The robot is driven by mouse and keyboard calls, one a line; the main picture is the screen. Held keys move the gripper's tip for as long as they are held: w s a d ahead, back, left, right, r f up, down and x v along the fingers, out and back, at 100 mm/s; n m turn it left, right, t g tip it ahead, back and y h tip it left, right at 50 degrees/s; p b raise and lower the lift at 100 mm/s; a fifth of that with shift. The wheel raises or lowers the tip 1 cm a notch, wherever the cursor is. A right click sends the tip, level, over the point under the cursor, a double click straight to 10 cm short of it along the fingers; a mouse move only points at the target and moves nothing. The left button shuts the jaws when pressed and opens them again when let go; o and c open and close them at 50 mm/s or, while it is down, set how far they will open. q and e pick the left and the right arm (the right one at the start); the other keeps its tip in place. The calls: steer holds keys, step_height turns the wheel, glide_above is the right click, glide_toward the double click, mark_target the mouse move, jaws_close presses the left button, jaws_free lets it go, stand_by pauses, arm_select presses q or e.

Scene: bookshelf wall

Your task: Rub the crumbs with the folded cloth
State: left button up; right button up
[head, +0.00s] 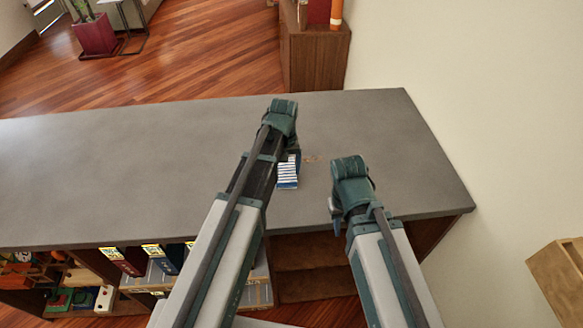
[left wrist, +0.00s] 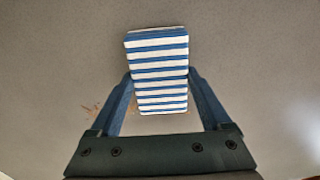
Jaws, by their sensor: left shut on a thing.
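The folded cloth, striped blue and white, (head: 288,172) is at the grey counter top. It fills the gap between the fingers of my left gripper in the left wrist view (left wrist: 160,75). My left gripper (left wrist: 160,92) is shut on the cloth; in the head view my arm hides most of this gripper. I cannot tell whether the cloth touches the counter. Faint orange-brown crumbs (head: 312,160) lie just right of the cloth; in the left wrist view some crumbs (left wrist: 92,107) show beside the left finger. My right gripper (head: 337,216) is right of the cloth, mostly hidden by its wrist.
The grey counter top (head: 130,165) is bare to the left and at the far right. A pale wall (head: 480,100) borders its right end. Open shelves below the front edge hold binders (head: 125,262). A wooden cabinet (head: 315,60) stands behind the counter.

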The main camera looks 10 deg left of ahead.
arm_select(q)
steer(key=shift+s+a, duration=0.1)
steer(key=shift+a, duration=0.15)
steer(key=shift+s+a, duration=0.25)
steer(key=shift+a, duration=0.65)
steer(key=shift+s+a, duration=0.2)
steer(key=shift+a, duration=0.65)
steer(key=shift+w+a, duration=0.25)
steer(key=shift+w, duration=0.9)
steer(key=shift+d, duration=0.1)
steer(key=shift+w+d, duration=0.3)
steer(key=shift+d, duration=0.5)
steer(key=shift+w+d, duration=0.25)
steer(key=shift+d, duration=0.7)
steer(key=shift+d, duration=0.1)
steer(key=shift+w+d+f, duration=0.1)
steer(key=shift+w+d, duration=0.15)
steer(key=shift+d, duration=0.6)
steer(key=shift+w+d, duration=0.2)
steer(key=shift+d, duration=0.65)
